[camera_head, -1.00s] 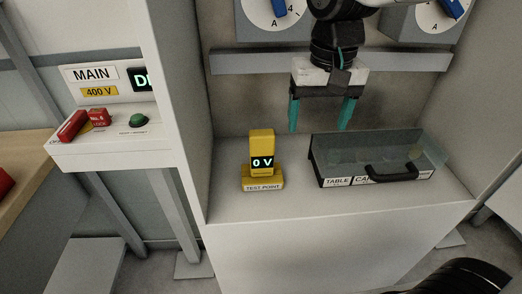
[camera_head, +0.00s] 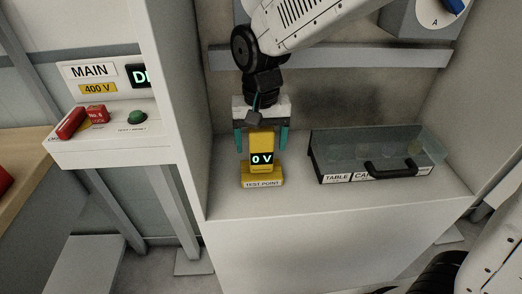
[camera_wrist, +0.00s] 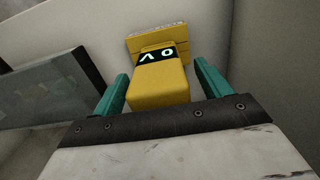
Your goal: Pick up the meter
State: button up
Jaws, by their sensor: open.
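The yellow meter (camera_head: 262,143) with a dark "0 V" display stands upright on the yellow test point base (camera_head: 263,182) on the white shelf. My gripper (camera_head: 262,149) is above it, pointing down, with its two teal fingers open on either side of the meter's upper part. In the wrist view the meter (camera_wrist: 158,88) lies between the open fingers (camera_wrist: 160,92), with a visible gap on each side. The meter's far end meets the base, which shows at the top of that view.
A clear-lidded case (camera_head: 372,158) with a black handle, labelled "TABLE CA…", sits to the right on the shelf. The alcove's left wall (camera_head: 183,110) is close to my gripper. A MAIN panel (camera_head: 110,125) with red parts and a green button is further left.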

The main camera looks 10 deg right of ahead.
jog(key=shift+f, duration=0.2)
jog(key=c, duration=1.3)
jog(key=shift+o, duration=0.2)
